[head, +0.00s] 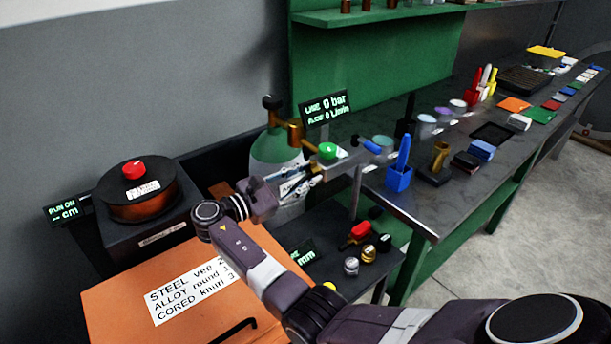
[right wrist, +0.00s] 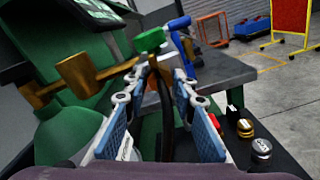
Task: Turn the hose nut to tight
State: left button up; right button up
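A gas cylinder with a green shoulder (head: 277,148) stands behind my right gripper (head: 312,182). It carries brass valve fittings (head: 294,133), which also show in the right wrist view (right wrist: 78,75). A green knob (head: 327,150) sits at the outlet end. In the right wrist view a dark hose (right wrist: 166,100) hangs below this knob, between the two blue-padded fingers of my right gripper (right wrist: 152,90). The fingers are apart and do not visibly clamp anything. The hose nut seems to be the small brass part (right wrist: 153,62) at the hose's top; its details are unclear. My left gripper is not in view.
A display (head: 326,108) reads 0 bar and 0 L/min. The metal bench (head: 430,205) on the right holds a blue holder (head: 399,178) and several tools. A lower shelf carries small fittings (head: 368,253). An orange panel (head: 125,300) and a spool (head: 140,205) stand left.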

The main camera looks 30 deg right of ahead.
jog(key=o, duration=0.3)
jog(key=shift+d, duration=0.1)
jog(key=a, duration=1.2)
jog(key=shift+s, duration=0.45)
